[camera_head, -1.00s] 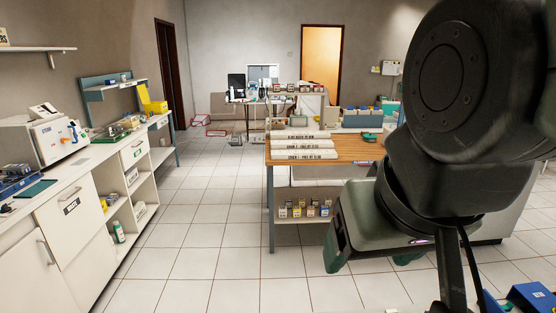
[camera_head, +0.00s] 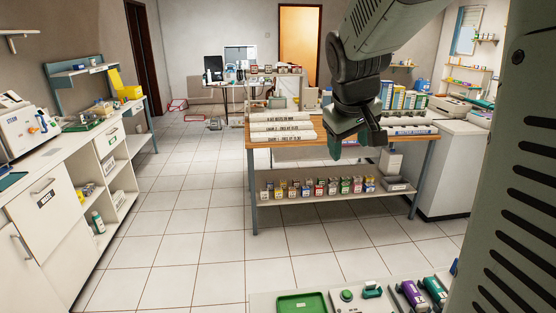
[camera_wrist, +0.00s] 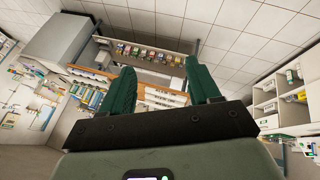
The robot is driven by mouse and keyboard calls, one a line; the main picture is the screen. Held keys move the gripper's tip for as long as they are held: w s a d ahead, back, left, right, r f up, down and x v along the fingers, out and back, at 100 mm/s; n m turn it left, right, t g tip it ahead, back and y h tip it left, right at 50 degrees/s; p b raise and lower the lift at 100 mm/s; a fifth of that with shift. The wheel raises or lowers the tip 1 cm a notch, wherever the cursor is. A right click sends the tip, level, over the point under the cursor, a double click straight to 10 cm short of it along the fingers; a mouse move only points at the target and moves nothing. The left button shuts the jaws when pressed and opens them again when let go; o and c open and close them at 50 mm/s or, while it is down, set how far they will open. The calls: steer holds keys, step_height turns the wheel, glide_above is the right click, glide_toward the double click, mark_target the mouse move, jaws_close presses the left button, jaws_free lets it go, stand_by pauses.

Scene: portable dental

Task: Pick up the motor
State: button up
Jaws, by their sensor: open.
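My gripper (camera_head: 348,146) hangs in the air in front of the wooden-topped bench in the head view, with green fingers. In the wrist view my gripper (camera_wrist: 161,82) has its two fingers spread apart with nothing between them. I cannot tell for sure which thing is the motor. Candidates lie on the near tray surface at the bottom of the head view: a small teal device (camera_head: 372,291), a grey device with a round green knob (camera_head: 346,296), a purple cylinder (camera_head: 411,294) and a green cylinder (camera_head: 436,290). My gripper is well above and beyond them, touching none.
A green tray (camera_head: 302,304) lies at the left of the near surface. The wooden-topped bench (camera_head: 263,143) holds long white boxes (camera_head: 280,127), with several small jars (camera_head: 310,187) on its lower shelf. A white counter (camera_head: 58,155) runs along the left. Tiled floor between is free.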

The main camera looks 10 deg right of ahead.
steer(key=d+f+g, duration=0.3)
steer(key=d+f, duration=0.6)
steer(key=d, duration=0.2)
steer(key=m+g+y, duration=0.3)
glide_above(438, 287)
step_height(438, 287, down, 24)
steer(key=shift+a+f, duration=0.1)
steer(key=shift+f, duration=2.7)
